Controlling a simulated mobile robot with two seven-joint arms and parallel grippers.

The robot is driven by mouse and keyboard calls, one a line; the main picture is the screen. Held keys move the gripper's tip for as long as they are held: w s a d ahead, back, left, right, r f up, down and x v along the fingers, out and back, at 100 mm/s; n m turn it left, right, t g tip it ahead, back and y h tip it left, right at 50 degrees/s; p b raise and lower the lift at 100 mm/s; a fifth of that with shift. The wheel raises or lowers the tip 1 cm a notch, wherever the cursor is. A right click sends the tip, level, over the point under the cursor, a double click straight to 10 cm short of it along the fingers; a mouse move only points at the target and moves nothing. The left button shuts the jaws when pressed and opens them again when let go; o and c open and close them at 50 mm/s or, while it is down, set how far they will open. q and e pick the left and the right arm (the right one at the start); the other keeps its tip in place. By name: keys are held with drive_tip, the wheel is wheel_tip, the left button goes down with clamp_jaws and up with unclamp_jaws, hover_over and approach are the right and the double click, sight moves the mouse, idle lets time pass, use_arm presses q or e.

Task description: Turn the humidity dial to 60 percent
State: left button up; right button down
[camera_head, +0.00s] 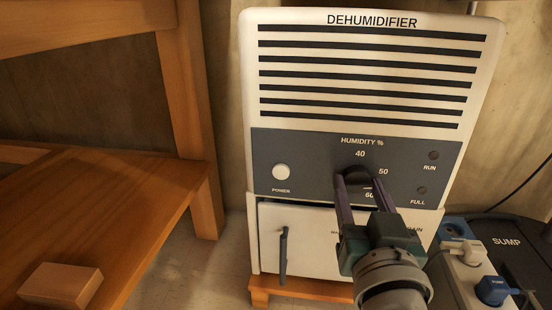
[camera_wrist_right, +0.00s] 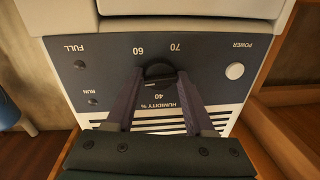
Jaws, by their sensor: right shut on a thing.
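The dark round humidity dial (camera_wrist_right: 158,72) sits on the dehumidifier's grey panel (camera_head: 310,160). In the head view the labels 40, 50 and 60 run down its right side. The wrist view is upside down and shows 40, 60 and 70, with 50 hidden behind a finger. My right gripper (camera_head: 354,180) is shut on the dial, a finger on each side, and it also shows in the right wrist view (camera_wrist_right: 157,80). A small light mark shows on the dial's 40 side in the wrist view, but I cannot read its exact setting. My left gripper is out of view.
The white power button (camera_head: 281,172) is left of the dial; the RUN (camera_head: 434,155) and FULL (camera_head: 422,190) lamps are right. Below is a door with a dark handle (camera_head: 283,255). A wooden shelf (camera_head: 110,215) with a block (camera_head: 60,286) stands left; plugs (camera_head: 492,291) are lower right.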

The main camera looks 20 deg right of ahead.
drive_tip(key=m, duration=0.5)
drive_tip(key=shift+a+f+m+h, duration=0.1)
drive_tip(key=shift+f+m+h, duration=0.05)
drive_tip(key=shift+m+h, duration=0.2)
drive_tip(key=m+b, duration=0.1)
drive_tip(key=m, duration=0.5)
drive_tip(key=shift+f+h, duration=0.1)
drive_tip(key=shift+h, duration=0.15)
drive_tip(key=shift+c, duration=1.6)
unclamp_jaws()
drive_tip(key=shift+a, duration=0.1)
